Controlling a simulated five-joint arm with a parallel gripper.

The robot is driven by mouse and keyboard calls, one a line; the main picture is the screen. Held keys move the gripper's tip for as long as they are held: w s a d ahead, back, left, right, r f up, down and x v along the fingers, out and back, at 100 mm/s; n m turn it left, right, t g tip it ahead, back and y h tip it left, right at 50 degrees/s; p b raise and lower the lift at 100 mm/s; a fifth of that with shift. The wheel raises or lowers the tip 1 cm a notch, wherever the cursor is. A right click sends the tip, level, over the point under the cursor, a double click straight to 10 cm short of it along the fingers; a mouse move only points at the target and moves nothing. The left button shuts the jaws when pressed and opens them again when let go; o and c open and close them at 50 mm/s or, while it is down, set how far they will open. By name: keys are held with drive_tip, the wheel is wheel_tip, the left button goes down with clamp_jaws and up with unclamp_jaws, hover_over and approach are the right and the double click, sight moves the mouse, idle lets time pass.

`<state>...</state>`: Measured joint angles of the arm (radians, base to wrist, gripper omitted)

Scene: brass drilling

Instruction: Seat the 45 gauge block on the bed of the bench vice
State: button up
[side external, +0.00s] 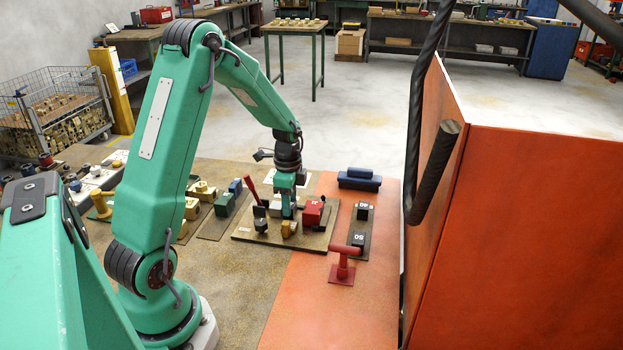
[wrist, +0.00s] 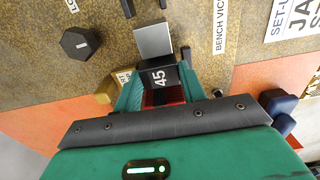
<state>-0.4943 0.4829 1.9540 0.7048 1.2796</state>
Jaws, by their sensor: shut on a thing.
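In the side view my gripper (side external: 287,214) points down low over the brown plate (side external: 323,239), and the block is hard to make out there. The bench vice label (wrist: 221,27) lies right of the block in the wrist view.
A red block (side external: 312,212), a yellow block (side external: 289,228) and a red lever (side external: 252,189) stand close around my gripper. A dark rack (side external: 354,247) with blocks marked 40 and 50 lies to the right. A red T-handled tool (side external: 343,265) stands in front on the orange surface.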

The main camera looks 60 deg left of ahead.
drive_tip(key=shift+f, duration=0.1)
idle(0.3)
drive_tip(key=o, duration=1.3)
drive_tip(key=shift+o, duration=0.6)
drive_tip(key=o, duration=0.3)
drive_tip(key=shift+r, duration=3.45)
